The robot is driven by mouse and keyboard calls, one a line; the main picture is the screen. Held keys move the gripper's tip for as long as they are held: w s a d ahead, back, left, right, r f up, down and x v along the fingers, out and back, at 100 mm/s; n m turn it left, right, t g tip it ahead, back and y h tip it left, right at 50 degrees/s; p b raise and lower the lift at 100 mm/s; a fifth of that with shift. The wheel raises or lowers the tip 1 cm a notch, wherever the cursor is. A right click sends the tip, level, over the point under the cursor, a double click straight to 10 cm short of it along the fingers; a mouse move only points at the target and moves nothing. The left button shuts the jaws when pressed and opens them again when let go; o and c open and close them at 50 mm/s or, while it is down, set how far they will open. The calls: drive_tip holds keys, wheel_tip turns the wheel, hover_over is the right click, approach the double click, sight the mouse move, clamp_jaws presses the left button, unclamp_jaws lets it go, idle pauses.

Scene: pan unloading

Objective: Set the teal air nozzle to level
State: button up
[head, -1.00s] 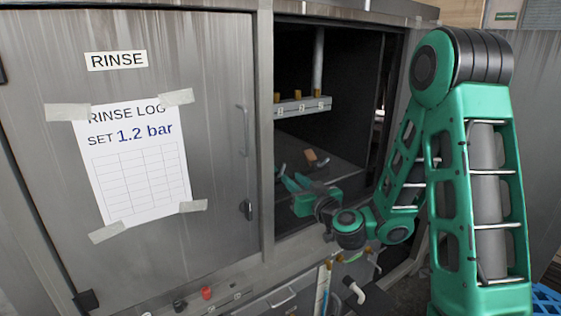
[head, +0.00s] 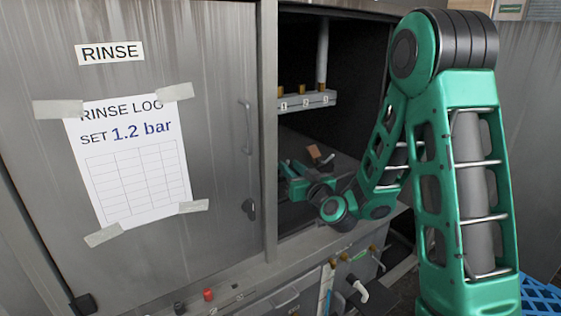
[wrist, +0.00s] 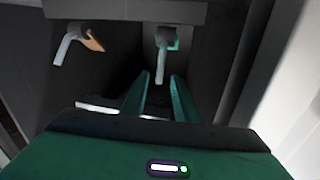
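The teal air nozzle (wrist: 173,42) shows at the top centre of the wrist view, under a grey bar, with a pale spout running down the picture. I cannot tell its exact angle. My gripper (wrist: 160,78) is open, its two teal fingers apart, with the spout lined up between them; I see no contact. In the head view my gripper (head: 285,168) is inside the open cabinet bay, below the numbered bar. The teal nozzle cannot be made out there.
A second nozzle, orange (wrist: 94,41) with a pale spout, is at the upper left of the wrist view. The numbered bar (head: 307,102) crosses the bay above my gripper. A brown block (head: 313,153) shows behind my gripper. The bay's left post (head: 267,130) stands close.

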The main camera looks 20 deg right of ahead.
drive_tip(key=shift+w+a, duration=0.25)
drive_tip(key=shift+w, duration=1.65)
drive_tip(key=shift+w+a, duration=0.2)
drive_tip(key=shift+w, duration=1.7)
clamp_jaws()
